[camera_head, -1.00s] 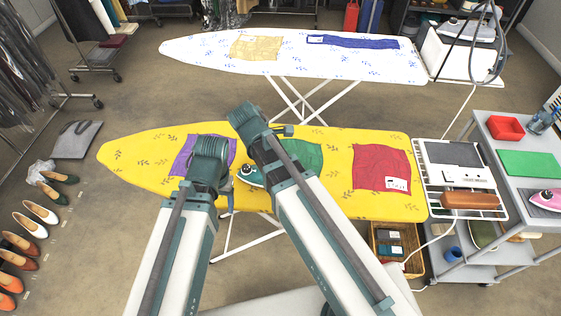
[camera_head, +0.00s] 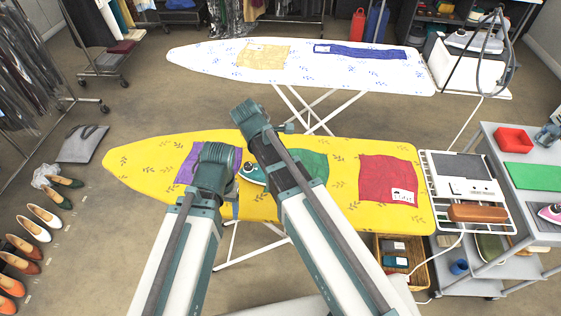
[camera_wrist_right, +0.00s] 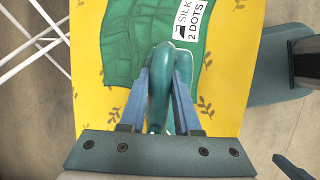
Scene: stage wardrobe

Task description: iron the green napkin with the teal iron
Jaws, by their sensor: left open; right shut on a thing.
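The teal iron (camera_head: 252,174) is over the yellow ironing board, at the left edge of the green napkin (camera_head: 315,165). My arm hides part of both. In the right wrist view my right gripper (camera_wrist_right: 163,62) is shut on the iron's teal handle (camera_wrist_right: 160,90). The green napkin (camera_wrist_right: 120,55) lies just beyond it, creased, with a white "SILK 2 DOTS" label. I cannot tell whether the soleplate touches it. My left gripper (camera_head: 236,208) is open and empty near the board's front edge, mostly hidden by its own arm.
The yellow board (camera_head: 140,160) also carries a purple cloth (camera_head: 187,165) and a red cloth (camera_head: 388,180). A white rack (camera_head: 468,190) adjoins its right end. A white ironing board (camera_head: 300,70) stands behind. A grey cart (camera_head: 500,150) is at right.

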